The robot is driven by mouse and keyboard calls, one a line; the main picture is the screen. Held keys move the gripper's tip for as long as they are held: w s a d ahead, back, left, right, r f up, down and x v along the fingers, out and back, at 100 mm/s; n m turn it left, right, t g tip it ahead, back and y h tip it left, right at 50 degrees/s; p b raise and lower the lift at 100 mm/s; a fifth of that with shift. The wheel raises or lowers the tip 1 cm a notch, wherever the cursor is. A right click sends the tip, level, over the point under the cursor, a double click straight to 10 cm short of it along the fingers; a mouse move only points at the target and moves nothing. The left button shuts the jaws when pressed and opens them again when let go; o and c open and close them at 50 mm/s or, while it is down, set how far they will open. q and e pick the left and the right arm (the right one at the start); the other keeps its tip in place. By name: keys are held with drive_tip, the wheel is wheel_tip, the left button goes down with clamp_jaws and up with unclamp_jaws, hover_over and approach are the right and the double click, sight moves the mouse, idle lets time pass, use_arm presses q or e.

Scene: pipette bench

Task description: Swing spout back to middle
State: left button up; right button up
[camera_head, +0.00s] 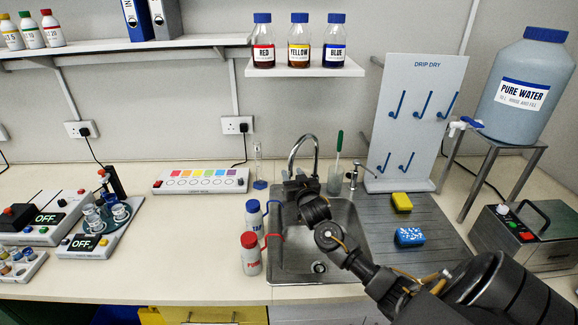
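The chrome spout (304,138) arches up behind the sink. Its curve leans to the left, and its tip comes down near the sink's left back part. My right arm reaches in from the lower right across the sink. My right gripper (290,181) is at the lower end of the spout, just below its tip. The gripper is dark and small here, so I cannot tell whether its fingers touch or hold the spout. The steel sink basin (287,262) lies below, partly hidden by my arm. My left gripper is not in view.
Bottles with blue (253,217) and red (250,256) caps stand at the sink's left edge. A yellow sponge (401,202) and a blue sponge (409,236) lie on the drainboard (440,226). A drying rack (414,125) stands behind. A shelf (306,70) holds three bottles above the sink.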

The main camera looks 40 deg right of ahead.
sight(291, 170)
drive_tip(key=shift+r+x, duration=0.2)
drive_tip(key=shift+x, duration=0.95)
drive_tip(key=shift+w+d+p, duration=0.25)
drive_tip(key=shift+w+p, duration=0.05)
drive_tip(key=shift+p, duration=0.05)
drive_tip(key=shift+w+d+f, duration=0.1)
drive_tip(key=shift+w, duration=0.3)
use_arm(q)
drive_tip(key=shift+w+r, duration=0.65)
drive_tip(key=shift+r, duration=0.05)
use_arm(e)
clamp_jaws()
